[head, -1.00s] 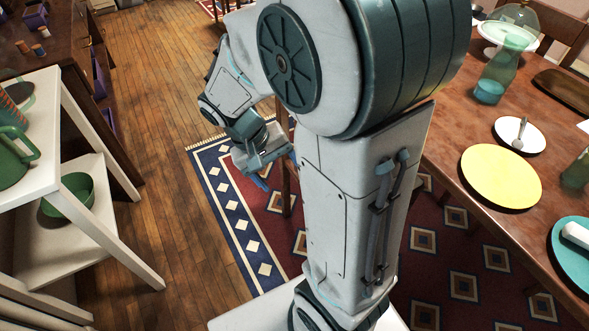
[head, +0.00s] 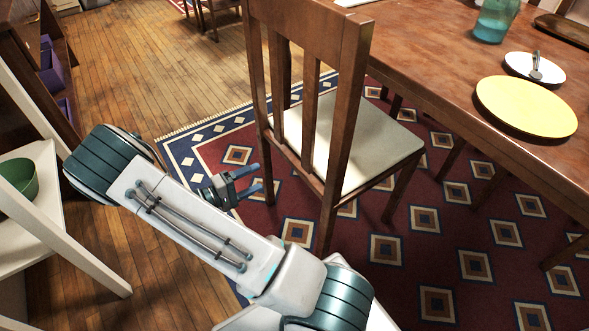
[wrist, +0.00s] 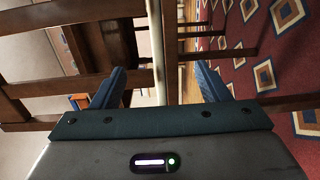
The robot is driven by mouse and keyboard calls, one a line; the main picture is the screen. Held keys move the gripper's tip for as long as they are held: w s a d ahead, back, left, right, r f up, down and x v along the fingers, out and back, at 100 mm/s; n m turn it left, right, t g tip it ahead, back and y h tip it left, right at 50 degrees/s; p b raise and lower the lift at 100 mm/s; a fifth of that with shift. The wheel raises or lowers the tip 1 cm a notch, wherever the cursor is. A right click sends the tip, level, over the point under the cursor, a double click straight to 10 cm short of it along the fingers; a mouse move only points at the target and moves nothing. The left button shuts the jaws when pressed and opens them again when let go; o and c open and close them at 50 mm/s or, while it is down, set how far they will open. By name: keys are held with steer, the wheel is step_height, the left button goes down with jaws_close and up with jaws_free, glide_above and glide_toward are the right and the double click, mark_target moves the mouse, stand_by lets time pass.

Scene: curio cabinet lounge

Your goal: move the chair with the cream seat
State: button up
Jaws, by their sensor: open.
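The chair with the cream seat (head: 362,142) stands on the patterned rug beside the table. Its brown slatted back (head: 306,32) faces my side, and the seat points toward the table. My gripper (head: 254,180) is open and empty, low down, just left of the chair's rear legs and below seat height. In the wrist view, the two blue fingers (wrist: 161,86) are spread. The pale seat edge (wrist: 156,48) and brown chair wood show between and beyond them. I cannot tell whether the fingers touch the chair.
The wooden table (head: 440,62) with a yellow plate (head: 526,106) and a white plate (head: 534,67) is at the right. A white shelf (head: 50,220) with a green bowl (head: 19,178) stands close at the left. Wood floor (head: 150,60) is clear behind.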

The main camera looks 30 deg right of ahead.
mark_target(299, 157)
steer(key=shift+t, duration=0.3)
steer(key=d, duration=1)
steer(key=w+d+f, duration=0.1)
steer(key=d, duration=0.5)
steer(key=shift+b, duration=0.3)
jaws_close()
